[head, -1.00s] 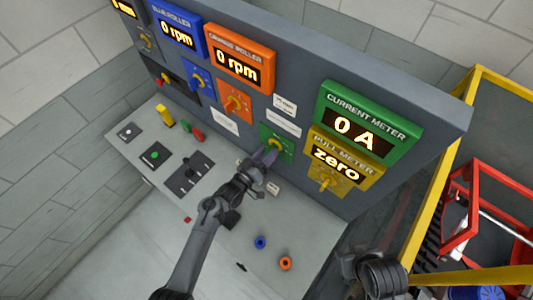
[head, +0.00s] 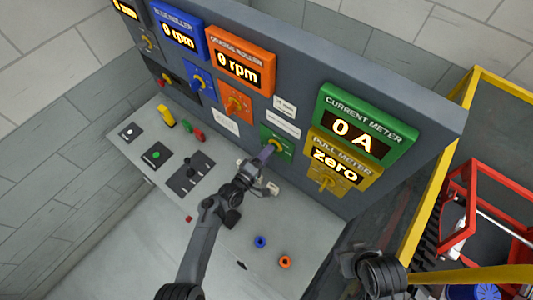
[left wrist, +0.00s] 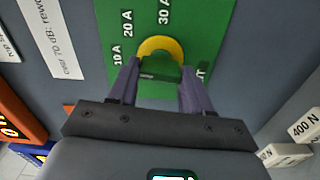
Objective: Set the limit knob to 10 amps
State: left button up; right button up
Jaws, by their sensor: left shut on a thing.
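The limit knob is yellow (head: 274,148) and sits on a green plate (head: 287,157) on the upright panel, below the current meter. In the left wrist view the yellow knob (left wrist: 158,45) shows close up, with a dark green part between my fingers. Printed marks 10 A (left wrist: 117,55), 20 A (left wrist: 128,23) and 30 A (left wrist: 165,12) surround it; another label at right is partly hidden. My left gripper (head: 265,156) is shut on the knob, its purple fingers on either side. The current meter (head: 358,134) reads 0 A. My right arm's end (head: 375,270) shows only partly.
A yellow pull meter (head: 340,158) reading zero stands below the current meter. Orange (head: 236,102) and blue (head: 200,82) knob plates lie to the left. The desk (head: 300,225) holds switches, a blue ring (head: 260,242) and an orange ring (head: 285,262). A yellow frame stands at right.

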pick_arm(q)
jog(key=shift+n, duration=0.6)
jog(key=o, duration=1.1)
jog(key=shift+c, duration=0.2)
jog(key=v, duration=1.1)
